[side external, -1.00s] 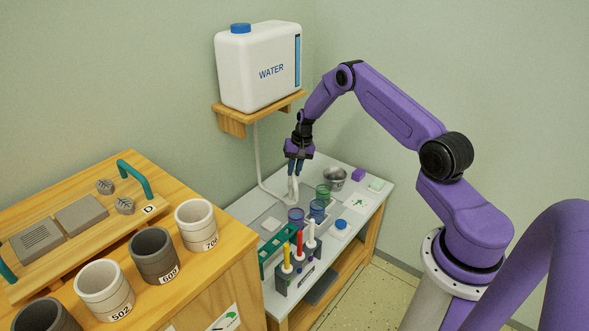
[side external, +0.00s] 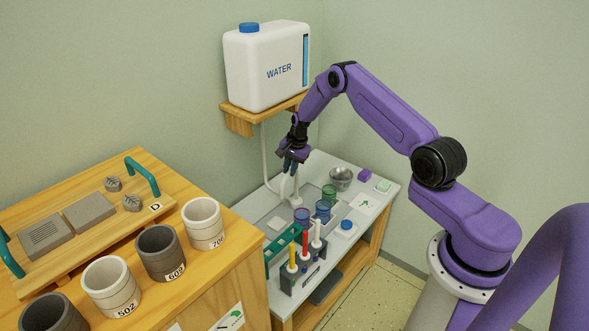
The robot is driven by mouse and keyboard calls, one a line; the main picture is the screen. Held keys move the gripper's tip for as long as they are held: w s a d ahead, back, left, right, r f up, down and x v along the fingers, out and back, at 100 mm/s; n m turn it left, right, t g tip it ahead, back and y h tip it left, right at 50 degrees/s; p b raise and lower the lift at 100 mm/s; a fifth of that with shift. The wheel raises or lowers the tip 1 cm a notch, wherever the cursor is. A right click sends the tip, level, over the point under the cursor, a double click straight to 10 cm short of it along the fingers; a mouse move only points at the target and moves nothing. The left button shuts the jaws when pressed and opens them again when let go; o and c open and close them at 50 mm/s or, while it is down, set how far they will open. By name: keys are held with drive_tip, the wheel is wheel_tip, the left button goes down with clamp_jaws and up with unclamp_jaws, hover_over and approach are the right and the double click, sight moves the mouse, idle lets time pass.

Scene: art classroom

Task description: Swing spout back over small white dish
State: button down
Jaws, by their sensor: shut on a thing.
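The white spout (side external: 296,187) hangs at the end of a white tube (side external: 264,160) that runs down from the water tank (side external: 268,66) and along the back of the grey table. My gripper (side external: 291,166) points down and is shut on the spout. The spout's lower end is near the table top, just behind the blue-purple cup (side external: 301,215). I cannot make out the small white dish for certain; cups or the spout may hide it.
Close by stand a blue cup (side external: 323,210), a green cup (side external: 329,192) and a metal bowl (side external: 341,178). A rack (side external: 302,265) with coloured brushes stands in front. The wooden bench (side external: 220,260) fills the left.

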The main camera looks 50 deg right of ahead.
drive_tip(key=shift+w+a+m, duration=0.15)
drive_tip(key=shift+w+m, duration=0.45)
drive_tip(key=shift+m, duration=0.4)
drive_tip(key=c, duration=1.1)
unclamp_jaws()
drive_tip(key=shift+r, duration=0.1)
drive_tip(key=s+r, duration=0.3)
drive_tip(key=r, duration=1.4)
drive_tip(key=shift+s, duration=0.2)
